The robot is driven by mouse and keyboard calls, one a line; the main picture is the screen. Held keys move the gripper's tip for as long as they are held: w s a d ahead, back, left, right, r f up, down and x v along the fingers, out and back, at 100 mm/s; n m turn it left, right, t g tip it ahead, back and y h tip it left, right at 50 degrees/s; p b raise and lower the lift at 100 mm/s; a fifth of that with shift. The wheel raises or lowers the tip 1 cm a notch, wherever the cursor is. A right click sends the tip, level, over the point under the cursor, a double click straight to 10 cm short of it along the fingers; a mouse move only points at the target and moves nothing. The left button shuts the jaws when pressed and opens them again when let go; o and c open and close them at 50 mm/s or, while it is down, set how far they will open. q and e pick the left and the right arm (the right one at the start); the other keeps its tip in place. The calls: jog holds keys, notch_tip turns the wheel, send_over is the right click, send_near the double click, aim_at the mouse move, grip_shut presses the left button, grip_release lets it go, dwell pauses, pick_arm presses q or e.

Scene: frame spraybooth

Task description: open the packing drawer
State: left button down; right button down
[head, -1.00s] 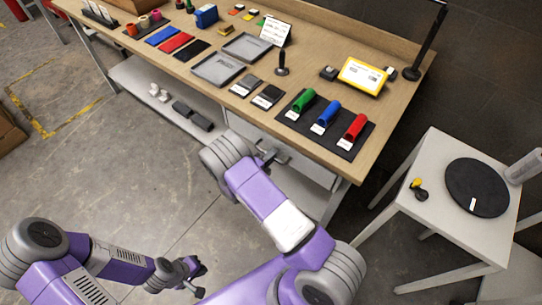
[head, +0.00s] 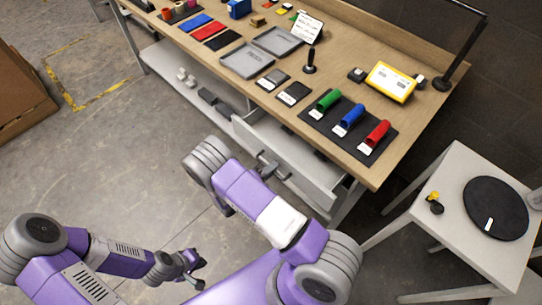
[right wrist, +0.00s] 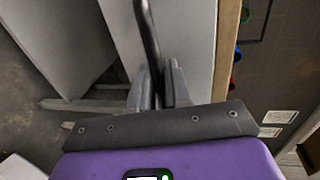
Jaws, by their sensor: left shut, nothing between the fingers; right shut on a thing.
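The packing drawer (head: 312,186) is a light grey drawer under the front edge of the workbench. It is partly pulled out, and a strip of its inside shows behind the front panel. My right gripper (head: 270,166) is at the drawer front, partly hidden by my own arm. In the right wrist view my right gripper (right wrist: 159,88) is shut on the dark bar handle (right wrist: 146,32), in front of a pale panel. My left gripper (head: 194,264) is shut and empty, low over the floor at the lower left, away from the bench.
The workbench (head: 345,155) carries grey trays (head: 247,62), a mat with green, blue and red rolls (head: 350,115), and a yellow device (head: 390,82). A white side table (head: 455,190) stands at right. Open floor lies left of the bench.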

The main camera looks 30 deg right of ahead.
jog(key=f+b+v, duration=0.1)
jog(key=f+v, duration=0.1)
jog(key=v, duration=1.1)
jog(key=shift+s+a+f, duration=0.15)
jog(key=shift+a+f, duration=0.15)
jog(key=shift+a, duration=0.25)
jog(key=c, duration=1.3)
grip_release()
jog(key=shift+c, duration=0.2)
jog(key=shift+r, duration=0.1)
